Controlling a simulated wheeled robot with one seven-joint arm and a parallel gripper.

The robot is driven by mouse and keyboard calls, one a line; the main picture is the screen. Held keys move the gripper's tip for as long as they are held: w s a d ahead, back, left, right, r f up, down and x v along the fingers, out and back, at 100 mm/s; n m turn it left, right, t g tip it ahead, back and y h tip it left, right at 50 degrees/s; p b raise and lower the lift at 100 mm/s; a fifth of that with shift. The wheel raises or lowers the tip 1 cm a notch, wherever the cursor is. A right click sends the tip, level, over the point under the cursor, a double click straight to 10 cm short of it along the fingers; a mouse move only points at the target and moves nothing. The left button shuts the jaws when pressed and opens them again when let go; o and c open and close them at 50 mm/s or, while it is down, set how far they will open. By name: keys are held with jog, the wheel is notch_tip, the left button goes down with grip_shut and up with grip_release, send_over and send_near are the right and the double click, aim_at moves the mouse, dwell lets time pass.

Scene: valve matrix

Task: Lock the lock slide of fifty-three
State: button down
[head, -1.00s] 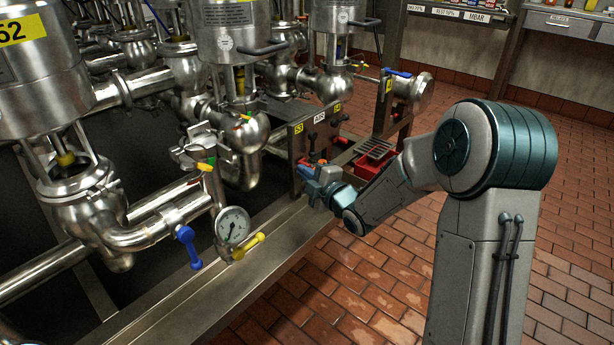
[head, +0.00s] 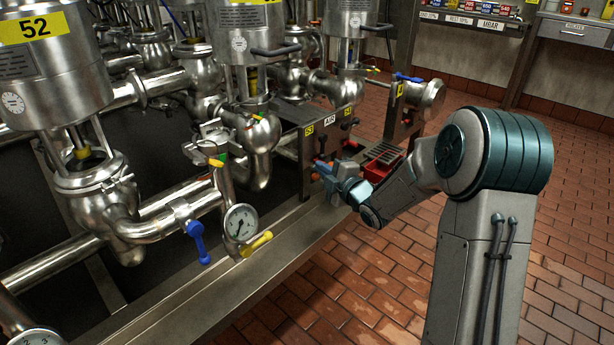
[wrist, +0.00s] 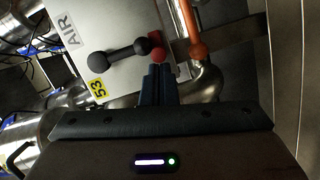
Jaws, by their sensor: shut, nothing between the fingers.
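The air panel (head: 325,137) carries a yellow 53 label (head: 309,130) at its left end. In the wrist view the 53 label (wrist: 97,89) sits beside a black lever with round ends (wrist: 120,52). A small red knob (wrist: 158,52), apparently the lock slide, is at the lever's right end. My gripper (wrist: 157,70) is shut and empty, its fingertips right at the red knob. I cannot tell whether they touch it. In the head view my gripper (head: 322,168) is at the panel's front below the 53 label and hides the knob.
An orange-coated pipe or handle (wrist: 190,30) and a steel bend (wrist: 205,82) are close right of the fingers. A red tray (head: 380,165) is beside the forearm. A gauge (head: 240,222) and blue handle (head: 199,240) are at the left. The tiled floor is clear.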

jog(key=shift+d, duration=0.2)
jog(key=shift+s+a, duration=0.25)
jog(key=shift+a, duration=0.1)
jog(key=s+d+r+p, duration=0.1)
jog(key=s+d, duration=0.2)
jog(key=s, duration=0.7)
jog(key=shift+s+d+r, duration=0.15)
jog(key=shift+s+r, duration=0.15)
jog(key=shift+s, duration=0.05)
